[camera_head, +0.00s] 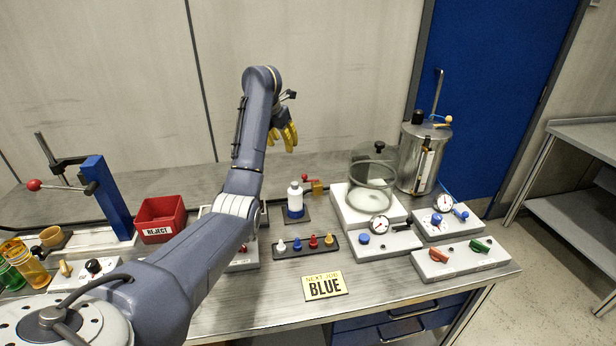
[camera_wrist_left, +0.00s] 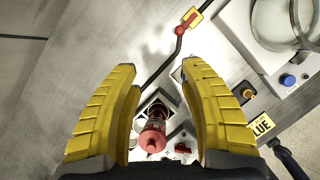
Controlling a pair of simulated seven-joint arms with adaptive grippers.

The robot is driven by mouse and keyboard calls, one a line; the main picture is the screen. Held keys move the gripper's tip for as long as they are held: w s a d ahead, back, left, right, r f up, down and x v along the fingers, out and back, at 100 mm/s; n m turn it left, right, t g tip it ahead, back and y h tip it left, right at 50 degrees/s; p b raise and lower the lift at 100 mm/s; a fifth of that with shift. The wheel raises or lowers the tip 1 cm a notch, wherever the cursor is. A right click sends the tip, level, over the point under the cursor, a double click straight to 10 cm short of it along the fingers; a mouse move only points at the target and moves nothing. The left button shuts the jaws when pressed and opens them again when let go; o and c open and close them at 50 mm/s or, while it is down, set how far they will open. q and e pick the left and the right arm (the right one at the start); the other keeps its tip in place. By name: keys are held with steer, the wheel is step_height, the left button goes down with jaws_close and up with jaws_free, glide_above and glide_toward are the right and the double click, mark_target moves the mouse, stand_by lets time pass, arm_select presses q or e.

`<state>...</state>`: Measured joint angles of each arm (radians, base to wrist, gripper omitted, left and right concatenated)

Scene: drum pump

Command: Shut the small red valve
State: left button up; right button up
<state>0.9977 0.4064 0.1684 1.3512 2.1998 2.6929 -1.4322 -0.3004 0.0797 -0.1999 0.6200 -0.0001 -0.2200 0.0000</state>
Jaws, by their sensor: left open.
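The small red valve (camera_head: 306,178) has a red handle on a brass-yellow block (camera_head: 318,187), at the back of the bench behind the white bottle. In the left wrist view, the red handle (camera_wrist_left: 181,30) shows with its yellow block (camera_wrist_left: 193,17) on a dark line, beyond the fingertips. My left gripper (camera_head: 287,136) has yellow fingers and hangs above the bench, up and left of the valve, apart from it. In the wrist view, its fingers (camera_wrist_left: 160,68) are spread wide with nothing between them. My right gripper is not in view.
A white bottle (camera_head: 295,197) stands in front of the valve. A glass chamber (camera_head: 372,185) and a metal drum (camera_head: 425,155) stand to the right. A red reject bin (camera_head: 160,218) is left.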

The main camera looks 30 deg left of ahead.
arm_select(q)
steer(key=d, duration=0.3)
glide_toward(304, 176)
steer(key=shift+m+h, duration=0.3)
steer(key=shift+h, duration=0.1)
steer(key=x, duration=0.6)
steer(key=a+x, duration=0.1)
steer(key=x, duration=0.3)
steer(key=shift+w, duration=0.1)
steer(key=shift+c, duration=0.4)
jaws_close()
